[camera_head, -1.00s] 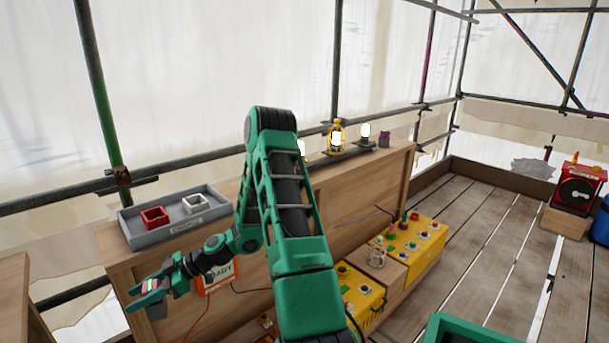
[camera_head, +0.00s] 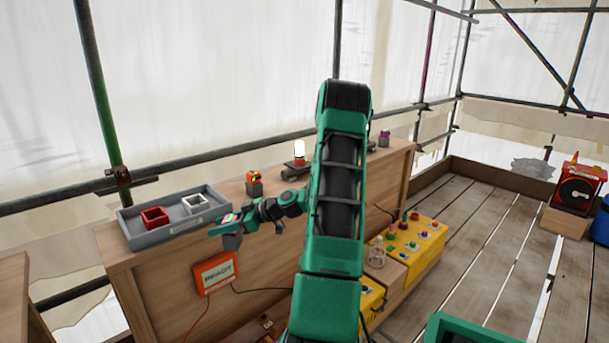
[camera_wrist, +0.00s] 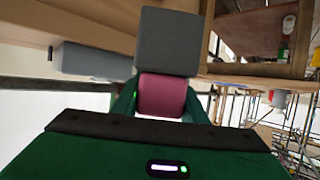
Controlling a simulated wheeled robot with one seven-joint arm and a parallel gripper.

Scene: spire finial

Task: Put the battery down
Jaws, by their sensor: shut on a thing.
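The battery is a block with a grey part and a pink part; in the wrist view its grey part (camera_wrist: 168,42) fills the top middle, with the pink part (camera_wrist: 162,95) between the fingers. In the head view its grey end (camera_head: 231,242) hangs below my gripper (camera_head: 224,226). My gripper is shut on it, just off the right end of a grey tray (camera_head: 180,232). The tray sits on the wooden counter and carries a red square holder (camera_head: 156,218) and a white square holder (camera_head: 194,203). The battery appears clear of the counter.
An orange-and-grey block (camera_head: 254,186) stands on the counter right of the tray. A lit lamp (camera_head: 299,152) and a purple-and-grey block (camera_head: 384,138) stand farther along. A READY sign (camera_head: 215,272) hangs on the counter front. Yellow boxes (camera_head: 415,240) stand at right.

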